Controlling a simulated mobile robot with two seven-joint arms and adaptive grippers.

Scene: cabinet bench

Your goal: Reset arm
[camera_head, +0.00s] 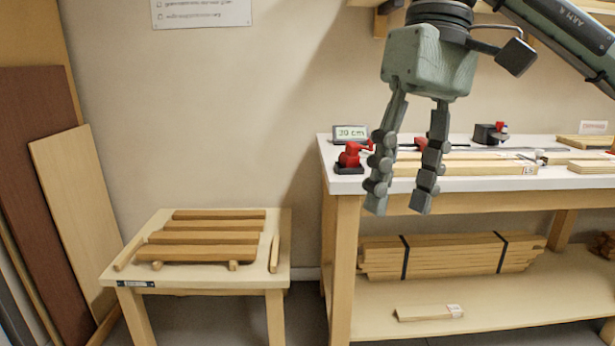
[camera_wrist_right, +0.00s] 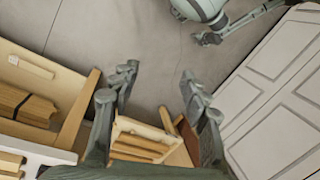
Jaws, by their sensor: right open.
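My right gripper (camera_head: 400,205) hangs with its fingers pointing down in front of the workbench in the head view. Its fingers are apart and nothing is between them. In the right wrist view my right gripper (camera_wrist_right: 155,85) also shows spread and empty, with the small table (camera_wrist_right: 122,126) seen below and beyond its fingers. My left gripper does not show in the head view.
The white-topped workbench (camera_head: 460,184) carries wood strips, red clamps (camera_head: 350,156) and a "20 cm" display (camera_head: 351,134). Its lower shelf holds a strapped wood bundle (camera_head: 450,255). A low table (camera_head: 195,278) at left holds a slatted wooden piece (camera_head: 205,238). Boards (camera_head: 75,210) lean on the wall.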

